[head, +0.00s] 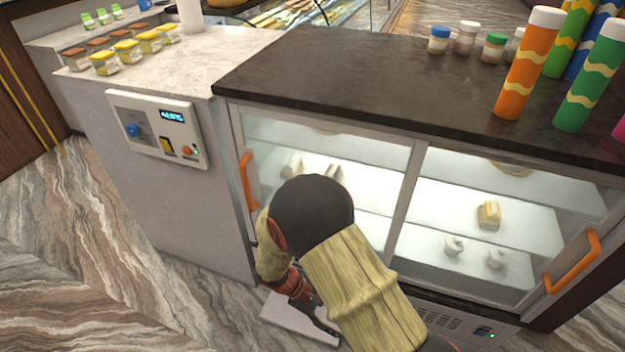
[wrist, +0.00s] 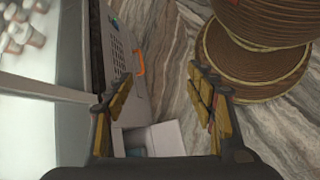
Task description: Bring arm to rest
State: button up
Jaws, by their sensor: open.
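My arm reaches forward and down in front of the glass-fronted cabinet in the head view, and its links hide part of the left glass door. My gripper (wrist: 162,85) shows in the wrist view with its two fingers spread well apart and nothing between them. In the head view the gripper end is low, near the cabinet's base, and mostly hidden behind my arm. The patterned stone floor shows beyond the fingers in the wrist view.
The cabinet has orange handles at left (head: 247,181) and right (head: 572,262). A control panel (head: 157,129) is left of it. Tall bottles such as an orange one (head: 527,65) stand on the dark top. Yellow-lidded boxes (head: 104,63) sit on the pale counter. Floor at left is clear.

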jog(key=s+d+r+m+t+y+p, duration=0.1)
jog(key=s+d+r+m+t+y, duration=0.1)
jog(key=r, duration=1.2)
jog(key=s+d+r+m+t+y+p, duration=0.2)
jog(key=s+d+r+m+t+y, duration=0.1)
jog(key=r, duration=1.1)
jog(key=s+d+r+m+t+y+p, duration=0.1)
jog(key=s+d+r+m, duration=0.4)
jog(key=r, duration=0.9)
jog(key=d+t+y, duration=0.1)
jog(key=y, duration=0.1)
jog(key=shift+s+r+t+y+p, duration=0.25)
jog(key=shift+t+y+p, duration=0.05)
jog(key=shift+y+p, duration=0.1)
jog(key=shift+f, duration=0.1)
